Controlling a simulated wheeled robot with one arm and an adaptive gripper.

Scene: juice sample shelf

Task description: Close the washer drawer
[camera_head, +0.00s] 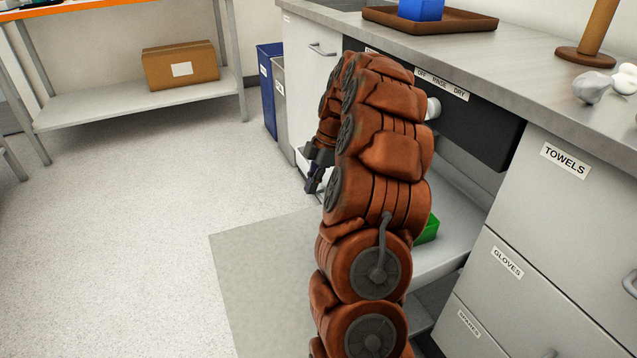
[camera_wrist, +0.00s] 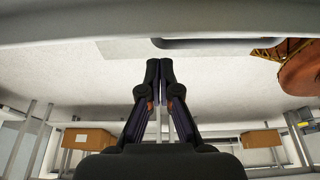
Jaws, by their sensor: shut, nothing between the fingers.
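The washer (camera_head: 480,125) sits under the counter, with a black panel labelled OFF, RINSE and DRY. Below the panel, a pale grey drawer or tray (camera_head: 445,258) stands out from the front, with a green item (camera_head: 428,230) partly visible on it. My orange arm hides much of the washer and the drawer's far side. My gripper (camera_head: 316,180) is left of the arm, low before the cabinet front, partly hidden. In the wrist view my gripper (camera_wrist: 160,68) is shut and empty. A pale band with a dark grey bar (camera_wrist: 205,43) lies beyond its fingertips; I cannot tell if they touch.
Drawers labelled TOWELS (camera_head: 565,160) and GLOVES (camera_head: 507,262) are to the right. A blue bin (camera_head: 267,90) and a grey bin stand left of the cabinets. A shelf holds a cardboard box (camera_head: 180,65). The floor (camera_head: 130,200) at left is open.

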